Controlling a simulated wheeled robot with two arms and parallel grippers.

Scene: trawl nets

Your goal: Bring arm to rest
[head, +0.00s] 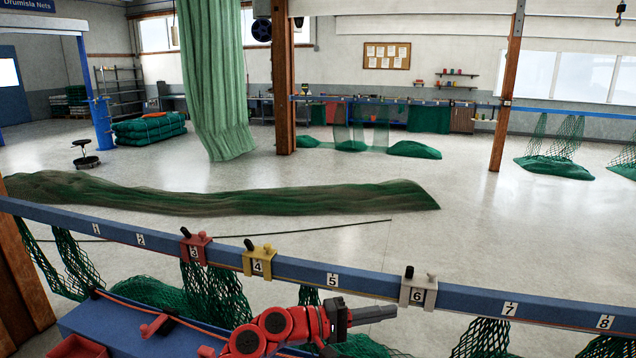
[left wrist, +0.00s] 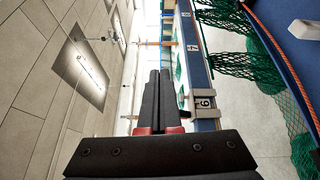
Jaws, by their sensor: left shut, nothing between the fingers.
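My left arm, red and black, comes in low in the head view. Its black gripper (head: 375,313) points right, just in front of and below the blue rail (head: 452,302), near the number 6. The fingers are together with nothing between them. In the left wrist view the shut fingers (left wrist: 158,95) reach away from the camera beside the rail (left wrist: 187,30), apart from the grey clamp (left wrist: 207,103) at 6. That grey clamp also sits on the rail in the head view (head: 418,288). My right gripper is in neither view.
A red clamp (head: 195,247) and a yellow clamp (head: 259,262) sit on the rail at 3 and 4. Green netting (head: 215,298) hangs below the rail. A blue bench (head: 100,318) with a red tray (head: 78,347) is at lower left. Beyond the rail, a long net lies on open floor.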

